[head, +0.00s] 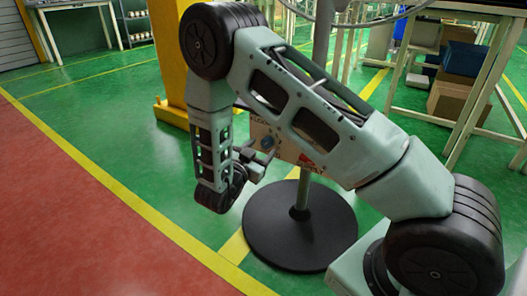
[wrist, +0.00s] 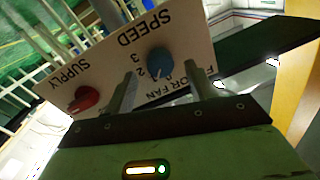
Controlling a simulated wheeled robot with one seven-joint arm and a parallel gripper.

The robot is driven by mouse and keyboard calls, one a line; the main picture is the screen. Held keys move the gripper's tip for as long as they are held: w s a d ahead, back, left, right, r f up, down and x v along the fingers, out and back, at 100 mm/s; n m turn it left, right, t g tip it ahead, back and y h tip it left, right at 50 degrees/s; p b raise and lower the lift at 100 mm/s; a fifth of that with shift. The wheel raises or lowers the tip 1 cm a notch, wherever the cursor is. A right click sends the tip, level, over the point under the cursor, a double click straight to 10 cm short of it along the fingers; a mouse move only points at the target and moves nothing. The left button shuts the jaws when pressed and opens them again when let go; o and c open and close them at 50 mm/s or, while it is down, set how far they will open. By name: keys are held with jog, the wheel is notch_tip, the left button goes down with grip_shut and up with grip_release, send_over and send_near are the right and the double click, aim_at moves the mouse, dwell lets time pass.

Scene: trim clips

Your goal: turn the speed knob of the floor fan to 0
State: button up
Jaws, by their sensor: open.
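The floor fan has a grey pole (head: 319,60) on a round black base (head: 300,228). Its light control panel (head: 285,140) carries a blue speed knob (head: 267,143), also seen in the wrist view (wrist: 160,62), where the panel appears upside down. The numbers 3 and 2 show beside the knob; I cannot tell surely which number it points to. A red SUPPLY knob (wrist: 83,99) is on the same panel. My gripper (head: 257,157) is open in front of the panel. In the wrist view its two fingers flank the blue knob, with gaps; contact is not visible.
A yellow post (head: 170,50) stands behind my arm. A workbench with boxes (head: 452,100) is at the right. Green floor with yellow lines is open at the left, beside a red floor area (head: 60,220).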

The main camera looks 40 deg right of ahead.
aim_at(267, 143)
jog(key=shift+x, duration=1.2)
jog(key=c, duration=1)
jog(key=shift+o, duration=0.2)
jog(key=shift+r, duration=0.1)
